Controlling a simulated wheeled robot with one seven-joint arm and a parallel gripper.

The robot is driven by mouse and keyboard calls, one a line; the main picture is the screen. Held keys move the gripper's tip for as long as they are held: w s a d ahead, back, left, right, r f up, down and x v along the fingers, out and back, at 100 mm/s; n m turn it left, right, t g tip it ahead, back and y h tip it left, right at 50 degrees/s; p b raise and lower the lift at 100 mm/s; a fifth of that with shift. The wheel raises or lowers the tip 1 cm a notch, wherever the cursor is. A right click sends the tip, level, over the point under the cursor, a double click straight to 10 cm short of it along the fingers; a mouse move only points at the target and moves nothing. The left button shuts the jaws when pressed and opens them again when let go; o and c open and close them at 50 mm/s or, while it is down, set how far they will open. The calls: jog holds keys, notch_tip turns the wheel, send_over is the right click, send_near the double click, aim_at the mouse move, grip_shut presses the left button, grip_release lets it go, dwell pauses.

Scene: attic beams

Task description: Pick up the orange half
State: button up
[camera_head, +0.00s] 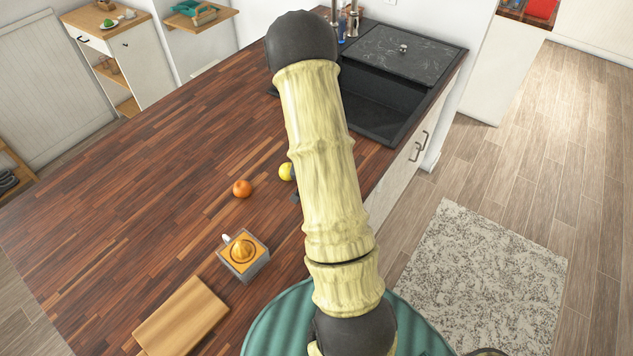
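A small round orange fruit (242,188) sits on the dark wooden countertop (130,215), left of my arm. It is too small to tell whether it is a whole orange or a half with its cut face hidden. My pale, bamboo-like arm reaches up through the middle of the view and covers part of the counter and sink. My gripper does not show clearly, so what it holds cannot be seen.
A yellow fruit (286,172) lies right of the orange one, close beside my arm's outline. A boxy juicer (243,268) with an orange-yellow top and a wooden board (182,316) are nearer. A black sink (375,112) is behind. The left counter is clear.

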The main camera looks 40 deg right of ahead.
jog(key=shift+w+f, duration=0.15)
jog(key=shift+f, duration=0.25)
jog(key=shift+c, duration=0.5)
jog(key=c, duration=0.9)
